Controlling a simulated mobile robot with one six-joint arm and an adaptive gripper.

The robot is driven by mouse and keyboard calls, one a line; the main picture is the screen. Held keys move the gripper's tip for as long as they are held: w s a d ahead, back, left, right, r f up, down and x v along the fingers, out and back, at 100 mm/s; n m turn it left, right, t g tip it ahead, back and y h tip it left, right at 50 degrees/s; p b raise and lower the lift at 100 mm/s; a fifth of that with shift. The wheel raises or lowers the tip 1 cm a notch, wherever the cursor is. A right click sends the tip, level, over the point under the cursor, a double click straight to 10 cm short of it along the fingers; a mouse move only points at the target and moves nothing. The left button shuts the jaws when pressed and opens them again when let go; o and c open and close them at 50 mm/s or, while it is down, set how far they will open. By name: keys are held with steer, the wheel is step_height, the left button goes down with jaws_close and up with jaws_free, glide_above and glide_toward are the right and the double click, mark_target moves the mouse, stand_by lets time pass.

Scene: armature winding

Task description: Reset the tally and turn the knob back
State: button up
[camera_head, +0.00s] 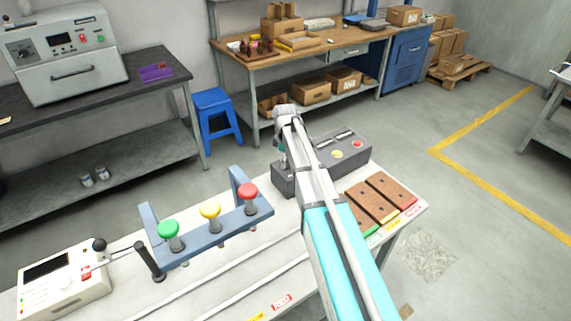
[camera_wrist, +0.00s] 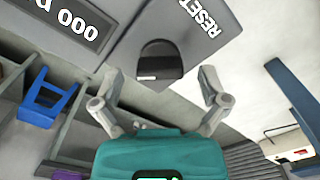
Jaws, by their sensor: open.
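A dark grey control box (camera_head: 347,158) stands at the back of the near bench, with a yellow button (camera_head: 337,154) and a red button (camera_head: 358,143) on top. In the wrist view a black knob (camera_wrist: 160,62) with a white mark sits on the box's grey panel. A dark display (camera_wrist: 75,22) at upper left reads 000, partly cut off. A RESET label (camera_wrist: 201,14) is at upper right. My gripper (camera_wrist: 159,76) is open, its fingers on either side of the knob with gaps visible; contact is not seen. In the head view my arm hides the knob and most of the gripper.
A blue-grey rack (camera_head: 192,238) with green, yellow and red knobbed handles stands left of my arm. A white instrument (camera_head: 62,280) and a black-knobbed lever (camera_head: 150,263) are further left. Brown blocks (camera_head: 372,201) lie to the right. A blue stool (camera_head: 213,112) stands behind.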

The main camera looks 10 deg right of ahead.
steer(key=shift+f, duration=0.2)
steer(key=c, duration=1.2)
